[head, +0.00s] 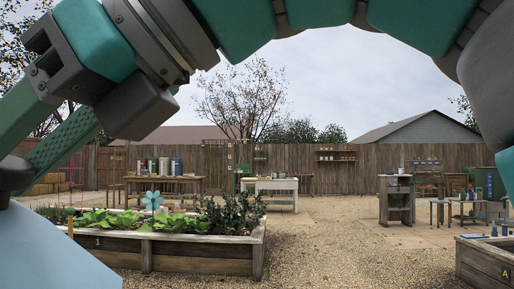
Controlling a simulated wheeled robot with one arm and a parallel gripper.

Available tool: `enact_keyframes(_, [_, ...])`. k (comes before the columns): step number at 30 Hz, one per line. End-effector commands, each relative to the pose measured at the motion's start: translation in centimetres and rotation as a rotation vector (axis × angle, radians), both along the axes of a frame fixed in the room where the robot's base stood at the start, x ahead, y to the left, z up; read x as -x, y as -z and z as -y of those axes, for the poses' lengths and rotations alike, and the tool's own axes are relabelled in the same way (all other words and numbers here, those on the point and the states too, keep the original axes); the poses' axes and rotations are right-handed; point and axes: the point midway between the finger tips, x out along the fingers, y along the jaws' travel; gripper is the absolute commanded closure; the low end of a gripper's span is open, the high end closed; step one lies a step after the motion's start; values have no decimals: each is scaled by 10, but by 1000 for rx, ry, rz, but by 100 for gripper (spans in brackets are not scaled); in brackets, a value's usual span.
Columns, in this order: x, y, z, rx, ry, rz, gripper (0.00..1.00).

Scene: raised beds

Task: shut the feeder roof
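My gripper (20,152) reaches in from the upper left, close to the camera, with two green fingers pointing down and left. A gap shows between the fingers; their tips run to the left picture edge and behind a dark rounded piece (14,174). Below that piece, a pale blue slanted surface (52,255) fills the lower left corner. I cannot tell whether these belong to the feeder or its roof, or whether the fingers touch them. No feeder can be made out for certain elsewhere in the head view.
A raised wooden bed (200,249) with leafy plants and a blue flower ornament (152,200) stands at left. Another bed (485,262) is at the lower right. Benches and small tables stand before the wooden fence (345,165). The gravel (335,245) between the beds is clear.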

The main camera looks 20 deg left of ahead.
Motion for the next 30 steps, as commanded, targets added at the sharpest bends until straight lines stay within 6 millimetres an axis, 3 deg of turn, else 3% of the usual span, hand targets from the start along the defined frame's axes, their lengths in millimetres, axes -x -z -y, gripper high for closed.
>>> enact_keyframes(18, [3,4,-1,34,0,8,100])
enact_keyframes(19, [3,4,-1,34,0,8,56])
enact_keyframes(26, [3,3,-1,31,1,8,31])
enact_keyframes(30, [3,3,-1,30,1,8,30])
